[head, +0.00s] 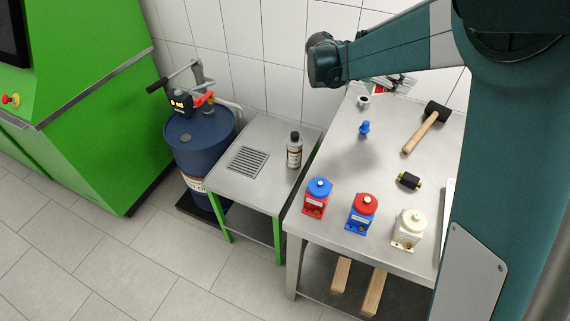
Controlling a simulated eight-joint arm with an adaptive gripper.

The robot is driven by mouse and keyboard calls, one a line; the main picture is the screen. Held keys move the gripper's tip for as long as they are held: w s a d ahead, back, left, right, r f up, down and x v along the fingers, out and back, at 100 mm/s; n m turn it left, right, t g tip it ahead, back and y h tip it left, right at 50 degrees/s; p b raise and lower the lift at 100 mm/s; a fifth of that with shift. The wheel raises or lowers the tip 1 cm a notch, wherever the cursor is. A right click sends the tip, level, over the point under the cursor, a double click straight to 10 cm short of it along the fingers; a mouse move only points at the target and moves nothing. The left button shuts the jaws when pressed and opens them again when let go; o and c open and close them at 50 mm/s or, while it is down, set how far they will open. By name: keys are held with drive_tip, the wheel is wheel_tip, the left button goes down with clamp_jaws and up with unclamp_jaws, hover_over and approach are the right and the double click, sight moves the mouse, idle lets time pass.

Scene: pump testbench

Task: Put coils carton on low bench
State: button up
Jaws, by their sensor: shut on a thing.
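The low bench (225,186) appears to be the steel-topped table with green legs, left of the larger workbench. A dark bottle with a pale label (294,151) stands on it at the back right, and a slotted grate (248,162) is set in its top. The front and middle of its top are bare. I cannot make out a coils carton.
The larger workbench (330,228) carries red, blue and white pump-like units (362,212), a mallet (428,125), a black roller-like part (409,180) and a blue fitting (365,128). A blue drum (201,150) stands left of the low bench, near a green machine (85,90).

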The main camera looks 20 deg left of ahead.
drive_tip(key=s+a+n+t+y, duration=0.1)
drive_tip(key=s+a+n, duration=0.1)
drive_tip(key=s+a, duration=0.3)
drive_tip(key=s+a+n+t+y+b, duration=0.1)
drive_tip(key=s+a, duration=0.4)
drive_tip(key=a, duration=0.9)
drive_tip(key=shift+s+a+n+t+y, duration=0.15)
drive_tip(key=shift+n+t+y, duration=0.3)
drive_tip(key=shift+t, duration=0.25)
drive_tip(key=s+a+n+y, duration=0.1)
drive_tip(key=s+a, duration=0.3)
drive_tip(key=s+a+n+t+y+b, duration=0.1)
drive_tip(key=s+a, duration=0.3)
drive_tip(key=a, duration=0.1)
drive_tip(key=s+a+n+y, duration=0.1)
drive_tip(key=s+a, duration=0.3)
drive_tip(key=a, duration=0.1)
drive_tip(key=shift+s+f+t, duration=0.15)
drive_tip(key=shift+s+t, duration=0.25)
drive_tip(key=shift+c, duration=0.2)
wheel_tip(320, 180, down, 33)
drive_tip(key=shift+w, duration=0.15)
drive_tip(key=shift+d, duration=0.1)
drive_tip(key=shift+f+b, duration=1.15)
drive_tip(key=shift+f, duration=1.85)
drive_tip(key=shift+f+b, duration=0.55)
drive_tip(key=shift+f, duration=1.3)
